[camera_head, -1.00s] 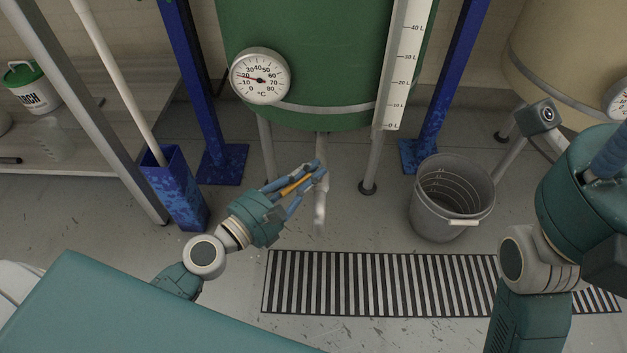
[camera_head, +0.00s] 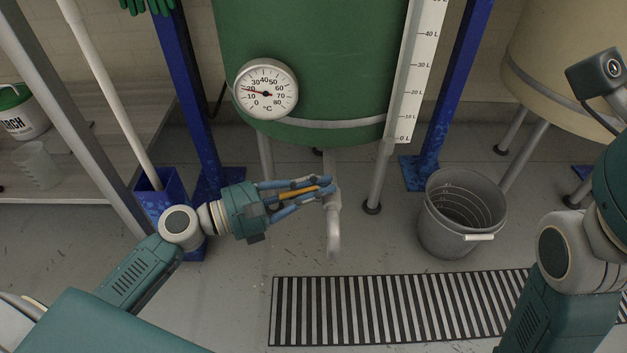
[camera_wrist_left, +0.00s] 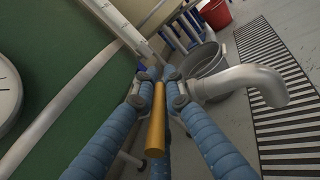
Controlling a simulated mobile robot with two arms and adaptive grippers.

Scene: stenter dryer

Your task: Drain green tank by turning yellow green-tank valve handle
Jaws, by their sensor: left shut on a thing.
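The green tank (camera_head: 320,50) stands on legs at the centre back, with a round dial thermometer and a white level scale on its front. Below it a grey outlet pipe (camera_head: 333,228) bends down toward the floor. The yellow valve handle (camera_head: 298,193) lies roughly level beside the pipe, pointing left. My left gripper (camera_head: 322,189) is shut on this handle, its blue fingers along both sides. In the left wrist view the yellow handle (camera_wrist_left: 157,120) sits between the fingers, beside the curved spout (camera_wrist_left: 250,82). My right arm shows at the right; its gripper is out of view.
A grey bucket (camera_head: 430,235) stands on the floor right of the outlet. A striped floor grate (camera_head: 400,310) lies in front of the outlet. Blue posts (camera_head: 190,95) flank the tank. A beige tank (camera_head: 560,75) stands at the back right.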

